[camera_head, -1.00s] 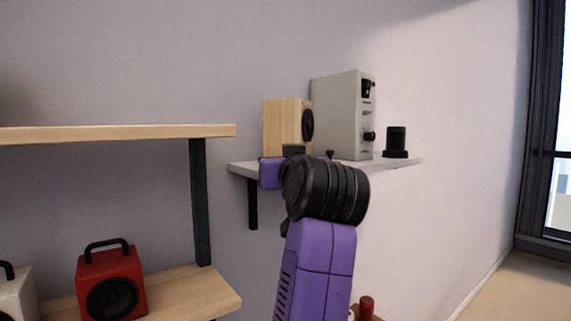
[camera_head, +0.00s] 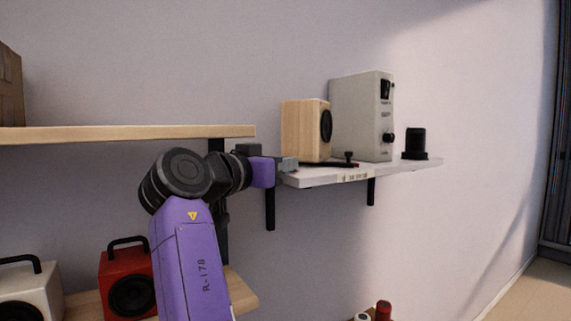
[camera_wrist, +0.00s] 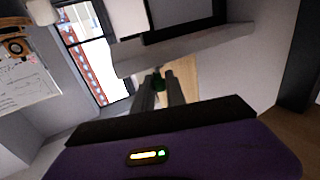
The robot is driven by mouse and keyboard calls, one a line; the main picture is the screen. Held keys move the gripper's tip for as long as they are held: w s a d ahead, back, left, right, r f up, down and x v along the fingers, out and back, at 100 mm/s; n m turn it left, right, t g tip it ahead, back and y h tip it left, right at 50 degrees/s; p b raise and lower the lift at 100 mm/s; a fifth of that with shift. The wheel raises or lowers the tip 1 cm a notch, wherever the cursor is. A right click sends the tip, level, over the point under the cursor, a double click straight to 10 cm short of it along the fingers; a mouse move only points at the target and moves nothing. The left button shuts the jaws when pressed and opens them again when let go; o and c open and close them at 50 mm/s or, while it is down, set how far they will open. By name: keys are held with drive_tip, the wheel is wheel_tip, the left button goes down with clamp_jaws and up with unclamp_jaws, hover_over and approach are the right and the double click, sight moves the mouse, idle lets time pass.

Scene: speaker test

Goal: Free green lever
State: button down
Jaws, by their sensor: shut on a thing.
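My gripper (camera_head: 287,163) is at the left end of the pale wall shelf, beside the wooden speaker (camera_head: 305,130). In the wrist view, its two fingers (camera_wrist: 160,88) close around a small dark green piece, the green lever (camera_wrist: 158,80), at their tips. I cannot make out the green lever in the head view. A dark red bar with a black knob (camera_head: 348,156) lies on the shelf in front of the speakers.
Bare wall lies right of the shelf.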

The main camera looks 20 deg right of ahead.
drive_tip(key=shift+w+m+g+h, duration=0.1)
drive_tip(key=shift+m+g+h, duration=0.3)
drive_tip(key=shift+g, duration=0.1)
drive_tip(key=c, duration=1.4)
unclamp_jaws()
drive_tip(key=shift+f, duration=0.1)
drive_tip(key=shift+o, duration=0.2)
drive_tip(key=shift+a, duration=0.1)
drive_tip(key=b+v, duration=0.3)
drive_tip(key=v, duration=0.4)
drive_tip(key=shift+s+a, duration=0.2)
drive_tip(key=shift+a, duration=0.05)
